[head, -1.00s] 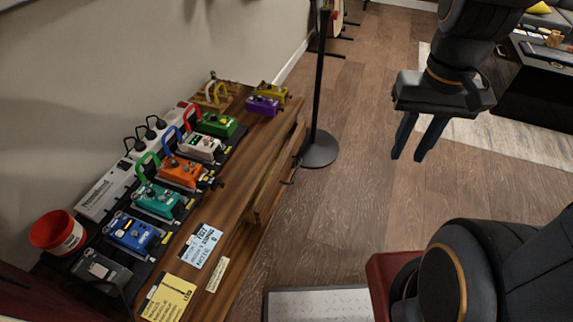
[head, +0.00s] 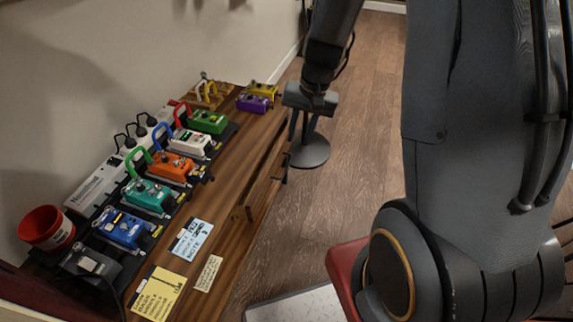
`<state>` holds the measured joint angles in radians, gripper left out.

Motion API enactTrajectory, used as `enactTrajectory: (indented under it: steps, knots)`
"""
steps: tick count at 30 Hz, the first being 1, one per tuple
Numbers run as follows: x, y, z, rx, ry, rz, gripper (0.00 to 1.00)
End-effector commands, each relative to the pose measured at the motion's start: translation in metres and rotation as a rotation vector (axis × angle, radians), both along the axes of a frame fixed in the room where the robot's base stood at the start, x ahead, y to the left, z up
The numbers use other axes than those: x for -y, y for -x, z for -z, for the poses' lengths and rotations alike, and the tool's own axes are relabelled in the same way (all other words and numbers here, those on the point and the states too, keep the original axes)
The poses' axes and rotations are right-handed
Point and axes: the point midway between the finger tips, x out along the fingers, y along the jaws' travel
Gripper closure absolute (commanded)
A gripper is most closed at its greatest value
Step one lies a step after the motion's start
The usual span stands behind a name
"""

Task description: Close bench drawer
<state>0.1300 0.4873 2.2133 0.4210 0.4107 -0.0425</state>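The wooden bench (head: 222,212) runs along the wall on the left. Its drawer (head: 264,185) sits on the bench's right side and stands partly out, with its front clear of the bench edge. A dark handle (head: 285,168) is on the drawer front. My gripper (head: 302,138) points down just beyond the handle, near the far end of the drawer. Its two fingers are apart with nothing seen between them. I cannot tell whether a finger touches the drawer.
Several coloured pedals (head: 172,166), a red cup (head: 47,228) and paper notes (head: 158,294) are on the bench top. A black stand base (head: 311,152) is on the floor behind my gripper. Open wooden floor (head: 340,205) lies right of the drawer.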

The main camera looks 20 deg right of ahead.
Motion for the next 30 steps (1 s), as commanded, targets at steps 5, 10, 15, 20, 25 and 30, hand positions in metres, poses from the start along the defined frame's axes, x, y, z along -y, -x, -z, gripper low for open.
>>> enactTrajectory:
  steps: [5,10,15,20,25,30]
  knots:
    - [-0.004,-0.033,0.063,-0.002,-0.01,0.087,0.74]
    - [-0.005,-0.047,0.093,0.001,-0.011,0.134,0.74]
    - [-0.006,-0.051,0.109,0.0,-0.011,0.146,0.74]
    - [-0.009,-0.052,0.131,-0.001,-0.01,0.146,0.74]
    - [-0.013,-0.056,0.156,0.0,-0.01,0.146,0.74]
    - [-0.016,-0.058,0.172,0.001,-0.01,0.145,0.74]
